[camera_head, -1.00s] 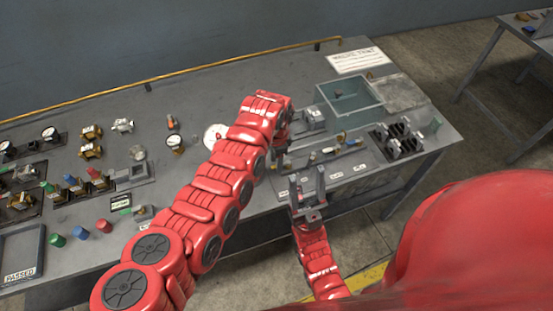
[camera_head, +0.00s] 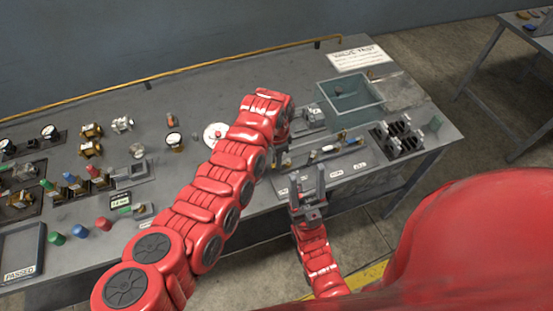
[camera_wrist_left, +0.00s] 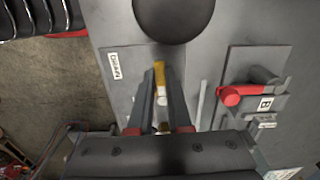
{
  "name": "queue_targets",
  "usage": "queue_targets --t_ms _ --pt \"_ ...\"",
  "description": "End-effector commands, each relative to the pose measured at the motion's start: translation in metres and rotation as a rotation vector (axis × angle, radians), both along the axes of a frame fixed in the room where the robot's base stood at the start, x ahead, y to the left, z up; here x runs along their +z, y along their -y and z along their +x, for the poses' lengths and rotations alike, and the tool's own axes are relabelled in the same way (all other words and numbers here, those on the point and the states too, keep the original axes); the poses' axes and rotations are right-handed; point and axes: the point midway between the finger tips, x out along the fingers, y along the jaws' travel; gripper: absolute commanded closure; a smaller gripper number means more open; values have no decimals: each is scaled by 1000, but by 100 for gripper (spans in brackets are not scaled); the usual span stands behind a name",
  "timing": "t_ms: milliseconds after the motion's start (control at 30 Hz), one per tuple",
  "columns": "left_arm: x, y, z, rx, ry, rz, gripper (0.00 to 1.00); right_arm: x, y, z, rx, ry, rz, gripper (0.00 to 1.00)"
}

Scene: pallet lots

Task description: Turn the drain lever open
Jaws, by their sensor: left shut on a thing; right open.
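In the left wrist view a DRAIN label (camera_wrist_left: 115,65) lies on a grey plate. Beside it, a narrow yellow and white lever (camera_wrist_left: 162,99) shows between the two fingers of my left gripper (camera_wrist_left: 158,80), which is shut on it. In the head view my left gripper (camera_head: 281,158) points down at the bench, largely hidden by its own red arm, and the lever cannot be made out there. My right gripper (camera_head: 307,184) is open and empty at the bench's front edge, fingers up.
A red-handled valve (camera_wrist_left: 232,96) marked B sits right of the lever in the wrist view. A dark round part (camera_wrist_left: 174,14) is just beyond the fingertips. The head view shows a green bin (camera_head: 350,111), a black rack (camera_head: 396,136) and several valves and gauges on the left.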

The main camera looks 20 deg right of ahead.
Motion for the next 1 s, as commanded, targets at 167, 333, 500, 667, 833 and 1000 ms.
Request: queue_targets --t_ms 167,333,500,667,833,1000 --pt "-4 1 -3 85 1 -3 100 -10 0 0 0 0 0 45" --pt "-5 3 -8 218 3 -4 100 -24 0 0 0 0 0 45" --pt "-6 5 -14 378 4 -4 100 -42 0 0 0 0 0 45" --pt "-4 8 -19 530 3 -3 100 -57 0 0 0 0 0 45" --pt "-3 12 -24 692 3 -2 100 -65 0 0 0 0 0 45" --pt "-1 16 -29 853 1 2 100 -69 0 0 0 0 0 45"
